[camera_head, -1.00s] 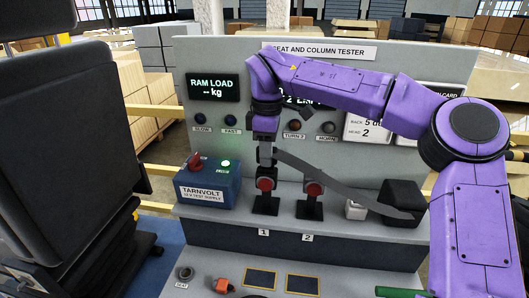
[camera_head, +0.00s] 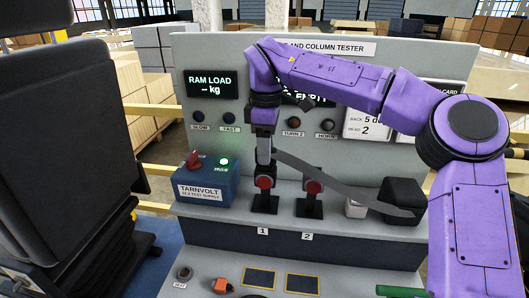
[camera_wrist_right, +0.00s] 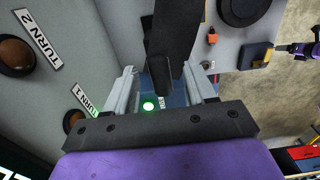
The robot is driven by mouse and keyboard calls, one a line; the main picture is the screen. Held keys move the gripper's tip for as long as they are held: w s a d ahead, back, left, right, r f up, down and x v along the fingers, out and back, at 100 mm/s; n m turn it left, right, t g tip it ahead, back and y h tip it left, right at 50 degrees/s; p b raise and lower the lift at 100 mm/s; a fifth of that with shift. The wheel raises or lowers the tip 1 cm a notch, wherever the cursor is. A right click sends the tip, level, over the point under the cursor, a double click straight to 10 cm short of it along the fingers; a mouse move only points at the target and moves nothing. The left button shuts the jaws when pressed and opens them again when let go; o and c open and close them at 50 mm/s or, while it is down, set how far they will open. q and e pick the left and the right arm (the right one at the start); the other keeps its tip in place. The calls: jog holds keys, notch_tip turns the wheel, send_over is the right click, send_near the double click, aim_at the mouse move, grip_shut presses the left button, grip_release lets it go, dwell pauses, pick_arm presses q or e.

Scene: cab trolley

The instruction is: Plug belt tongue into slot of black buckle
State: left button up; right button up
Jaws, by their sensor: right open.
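My right gripper (camera_head: 264,150) points down just above black buckle 1 (camera_head: 265,185), which has a red button and stands upright on the bench ledge. The gripper is open. A dark piece, seemingly the belt tongue (camera_wrist_right: 158,70), lies between its fingers (camera_wrist_right: 168,88) in the wrist view. The dark grey belt (camera_head: 335,180) runs from just below the fingers, right and down, to a black box (camera_head: 402,200). Whether the tongue sits in the slot is hidden. A second black buckle (camera_head: 310,190) stands to the right. A small purple and dark part, seemingly my left gripper (camera_wrist_right: 284,48), shows at the right edge.
The blue supply box (camera_head: 207,180) with a red knob and lit green lamp stands left of buckle 1. The tester panel (camera_head: 205,50) rises behind. A black seat (camera_head: 65,150) fills the left. A small orange part (camera_head: 222,286) lies on the lower front shelf.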

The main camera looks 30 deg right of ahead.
notch_tip(320, 180, up, 9)
dwell(0.3)
jog(key=o, duration=0.8)
jog(key=shift+o, duration=0.2)
jog(key=shift+p, duration=0.3)
notch_tip(320, 180, up, 9)
jog(key=p, duration=0.7)
jog(key=shift+f, duration=0.1)
